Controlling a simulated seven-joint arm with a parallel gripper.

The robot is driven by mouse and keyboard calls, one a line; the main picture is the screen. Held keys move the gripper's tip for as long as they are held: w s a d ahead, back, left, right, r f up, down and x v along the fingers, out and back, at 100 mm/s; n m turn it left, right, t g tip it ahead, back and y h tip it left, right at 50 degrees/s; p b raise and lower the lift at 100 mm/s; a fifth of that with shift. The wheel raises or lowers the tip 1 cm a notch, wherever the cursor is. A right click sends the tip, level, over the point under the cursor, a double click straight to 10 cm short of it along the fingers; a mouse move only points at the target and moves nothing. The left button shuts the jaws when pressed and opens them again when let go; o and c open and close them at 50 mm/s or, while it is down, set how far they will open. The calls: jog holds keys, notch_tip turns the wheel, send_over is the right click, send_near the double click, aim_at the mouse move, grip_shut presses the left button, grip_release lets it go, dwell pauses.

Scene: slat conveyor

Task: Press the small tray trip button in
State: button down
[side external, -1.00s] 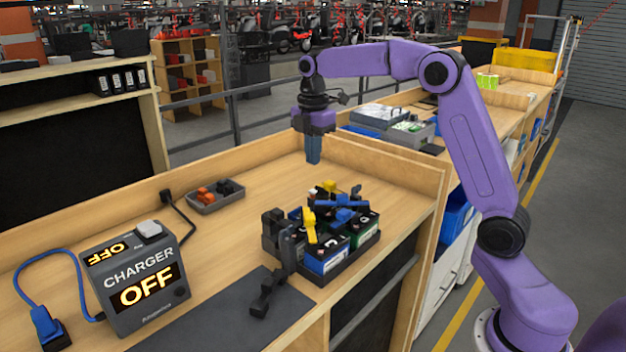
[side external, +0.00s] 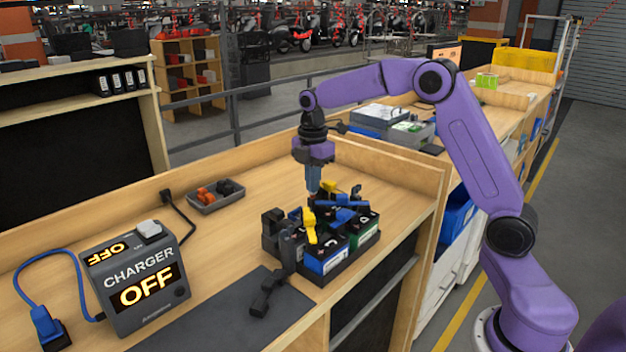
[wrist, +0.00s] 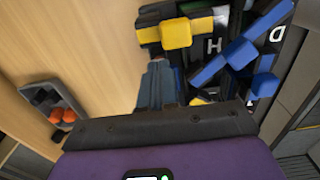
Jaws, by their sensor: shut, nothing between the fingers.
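I cannot make out a tray trip button for certain in either view. A dark tray (side external: 371,245) of battery blocks stands on the bench, with blue, yellow and black levers on top. My gripper (side external: 313,191) points down, shut and empty, just above the back of this group; whether it touches anything I cannot tell. In the wrist view my shut fingers (wrist: 158,82) are beside a yellow lever (wrist: 176,33) and left of a blue lever (wrist: 240,52). A small grey tray (side external: 218,206) with orange and dark pieces lies farther back, left of my gripper.
A charger (side external: 140,290) reading OFF, with a pale button (side external: 149,229) on top, stands at the front left. A blue cable and plug (side external: 46,325) lie beside it. A dark mat (side external: 225,318) lies in front. A wooden wall (side external: 400,170) edges the bench's right side.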

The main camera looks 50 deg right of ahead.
jog(key=shift+s+f, duration=0.15)
jog(key=shift+f, duration=1.1)
notch_tip(320, 180, up, 16)
jog(key=shift+w+f, duration=0.2)
jog(key=shift+f, duration=0.05)
jog(key=s+a+f+m, duration=0.1)
jog(key=s+a+f, duration=0.1)
jog(key=s+a, duration=0.5)
jog(key=s+a+f+m, duration=0.1)
jog(key=s+a+f, duration=0.2)
jog(key=s+a, duration=0.45)
jog(key=s+d+f+m, duration=0.1)
jog(key=s+f, duration=0.3)
jog(key=s, duration=0.6)
jog(key=s+d+f+m, duration=0.2)
jog(key=s+f, duration=0.2)
jog(key=s, duration=0.7)
jog(key=shift+s+d+f, duration=0.25)
jog(key=shift+d+f, duration=0.05)
jog(key=shift+d, duration=0.05)
